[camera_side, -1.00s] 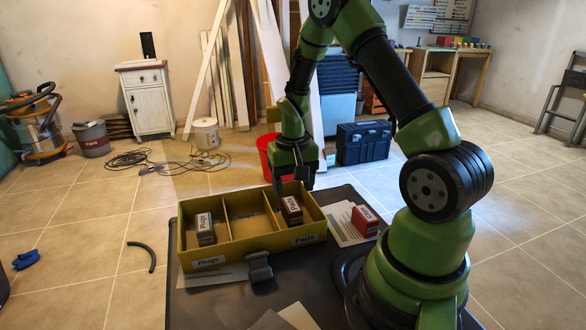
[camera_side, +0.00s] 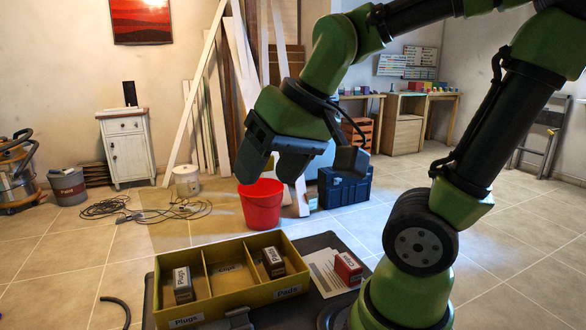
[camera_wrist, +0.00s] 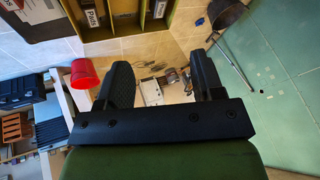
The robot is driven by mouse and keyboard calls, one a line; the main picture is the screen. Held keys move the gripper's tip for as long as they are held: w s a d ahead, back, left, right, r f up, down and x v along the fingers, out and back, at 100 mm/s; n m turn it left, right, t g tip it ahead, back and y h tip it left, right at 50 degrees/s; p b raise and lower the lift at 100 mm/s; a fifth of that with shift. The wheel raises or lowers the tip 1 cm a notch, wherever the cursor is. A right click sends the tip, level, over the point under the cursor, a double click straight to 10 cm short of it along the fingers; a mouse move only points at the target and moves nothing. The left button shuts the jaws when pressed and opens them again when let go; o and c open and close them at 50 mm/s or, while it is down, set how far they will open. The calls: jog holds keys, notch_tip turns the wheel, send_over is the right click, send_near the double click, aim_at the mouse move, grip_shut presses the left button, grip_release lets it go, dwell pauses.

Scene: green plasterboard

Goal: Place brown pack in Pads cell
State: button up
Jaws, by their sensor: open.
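The brown pack (camera_side: 273,262), with a white label, stands in the right cell of the yellow tray (camera_side: 260,297). The tray's front wall reads Pads below that cell. My gripper (camera_side: 275,160) is open and empty, raised high above and clear of the tray. In the wrist view my gripper (camera_wrist: 165,68) shows two spread fingers with nothing between them. Part of the tray (camera_wrist: 128,38) is at the top of that view, with labelled packs inside.
Another labelled pack (camera_side: 183,284) stands in the left cell, marked Plugs. The middle cell (camera_side: 228,283) holds no pack. A red pack (camera_side: 347,268) stands on paper right of the tray. A grey object (camera_side: 235,319) is at the tray's front. Open air surrounds my gripper.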

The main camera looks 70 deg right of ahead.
jog(key=shift+n+t+y, duration=0.5)
jog(key=shift+n+t, duration=0.1)
jog(key=shift+t, duration=0.1)
jog(key=s+a, duration=0.2)
jog(key=s+r, duration=0.1)
jog(key=s, duration=0.1)
jog(key=shift+s+a, duration=0.1)
jog(key=shift+a, duration=0.3)
